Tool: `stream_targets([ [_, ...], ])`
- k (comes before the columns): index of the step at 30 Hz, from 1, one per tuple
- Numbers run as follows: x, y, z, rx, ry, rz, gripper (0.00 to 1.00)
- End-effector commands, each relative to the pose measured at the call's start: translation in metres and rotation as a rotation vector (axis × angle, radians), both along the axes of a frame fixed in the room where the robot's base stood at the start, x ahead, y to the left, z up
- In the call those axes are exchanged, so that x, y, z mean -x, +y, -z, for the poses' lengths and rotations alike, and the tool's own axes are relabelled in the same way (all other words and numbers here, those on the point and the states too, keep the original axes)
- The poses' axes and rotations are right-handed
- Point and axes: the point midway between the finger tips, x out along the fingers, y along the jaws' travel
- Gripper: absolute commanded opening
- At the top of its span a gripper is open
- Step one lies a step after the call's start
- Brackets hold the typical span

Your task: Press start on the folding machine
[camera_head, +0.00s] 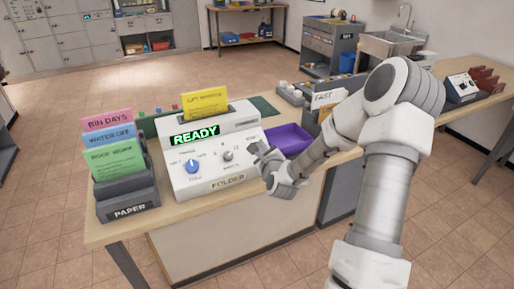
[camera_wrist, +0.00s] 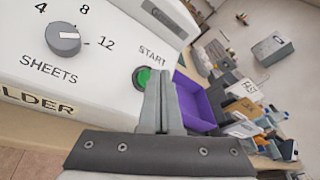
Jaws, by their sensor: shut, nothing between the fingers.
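The folding machine (camera_head: 212,155) is a white box labelled FOLDER on the table, with a lit green READY display (camera_head: 196,135). Its front has a blue fold knob (camera_head: 192,166) and a grey sheets knob (camera_head: 227,156), which also shows in the wrist view (camera_wrist: 64,40). The green start button (camera_wrist: 142,77) shows in the wrist view below the word START, partly hidden behind my fingertips. My gripper (camera_wrist: 160,85) is shut and empty, its tips close in front of the button. I cannot tell whether they touch. In the head view my gripper (camera_head: 262,152) is at the machine's right front.
A paper rack (camera_head: 130,205) with pink, blue and green cards stands left of the machine. A purple tray (camera_head: 287,139) is on its right, also in the wrist view (camera_wrist: 195,105). A yellow card (camera_head: 205,103) stands in the machine's top. Card holders and boxes line the table further right.

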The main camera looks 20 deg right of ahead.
Motion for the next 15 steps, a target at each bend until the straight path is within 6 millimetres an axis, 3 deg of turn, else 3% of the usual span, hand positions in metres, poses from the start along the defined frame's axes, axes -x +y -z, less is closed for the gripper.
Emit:
stream_targets([
  [15,-0.0024,-0.0002,0.0050,0.000,-0.001,0.001,0.00],
])
